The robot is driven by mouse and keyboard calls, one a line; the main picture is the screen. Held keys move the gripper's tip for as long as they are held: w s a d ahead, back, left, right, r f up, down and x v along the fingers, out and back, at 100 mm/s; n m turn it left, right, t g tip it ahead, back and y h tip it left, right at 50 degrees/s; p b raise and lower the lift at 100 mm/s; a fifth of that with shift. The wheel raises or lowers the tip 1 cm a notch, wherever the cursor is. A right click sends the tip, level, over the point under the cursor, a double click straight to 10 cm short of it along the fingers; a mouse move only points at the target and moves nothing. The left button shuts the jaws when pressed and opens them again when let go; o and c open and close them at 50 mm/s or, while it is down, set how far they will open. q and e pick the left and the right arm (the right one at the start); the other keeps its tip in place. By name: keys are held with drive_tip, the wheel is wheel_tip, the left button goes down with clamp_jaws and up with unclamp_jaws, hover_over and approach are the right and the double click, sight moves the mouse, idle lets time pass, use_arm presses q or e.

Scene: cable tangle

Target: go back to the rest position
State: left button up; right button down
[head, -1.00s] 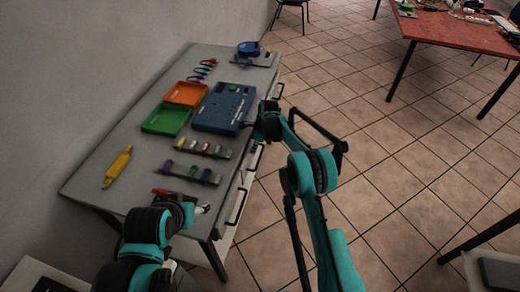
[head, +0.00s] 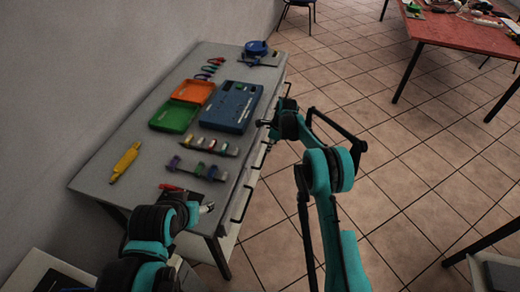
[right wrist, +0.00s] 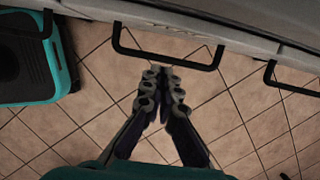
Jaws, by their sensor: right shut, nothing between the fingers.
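My right gripper (head: 264,122) is beside the front edge of the grey workbench (head: 150,120) in the head view. In the right wrist view its fingers (right wrist: 163,76) are together and empty, over the tiled floor and just short of a black drawer handle (right wrist: 165,60). My left gripper (head: 207,208) is mostly hidden behind its own arm at the near end of the bench. Only a small pale tip shows, so its opening cannot be told.
The bench holds a blue case (head: 228,108), a green tray (head: 172,117), an orange tray (head: 193,91), a yellow tool (head: 125,160) and racks of small parts (head: 198,169). A red table (head: 460,40) stands far right. Tiled floor (head: 400,150) lies open between.

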use_arm(q)
drive_tip(key=shift+w+r+p, duration=0.1)
drive_tip(key=shift+r+p, duration=1.2)
drive_tip(key=shift+r, duration=0.5)
use_arm(e)
drive_tip(key=v, duration=0.9)
drive_tip(key=s+d+r+n+t, duration=0.1)
drive_tip(key=s+d+r+n, duration=0.15)
drive_tip(key=s+r, duration=0.35)
drive_tip(key=s+d+r+n+t+h, duration=0.15)
drive_tip(key=s+r+n, duration=0.25)
drive_tip(key=r, duration=0.4)
drive_tip(key=s+d+r+n+t, duration=0.1)
drive_tip(key=s+d+r+n, duration=0.2)
drive_tip(key=s+r, duration=0.25)
drive_tip(key=s+d+n+t, duration=0.1)
drive_tip(key=s+n, duration=0.3)
drive_tip(key=s, duration=0.4)
drive_tip(key=s+d+f+n, duration=0.1)
drive_tip(key=s+d+n, duration=0.2)
drive_tip(key=s, duration=0.5)
drive_tip(key=s+d+n+t+h, duration=0.1)
drive_tip(key=s+n, duration=0.3)
drive_tip(key=s, duration=0.4)
drive_tip(key=shift+d+f+n+t, duration=0.35)
drive_tip(key=shift+d+f, duration=0.05)
drive_tip(key=shift+s, duration=0.1)
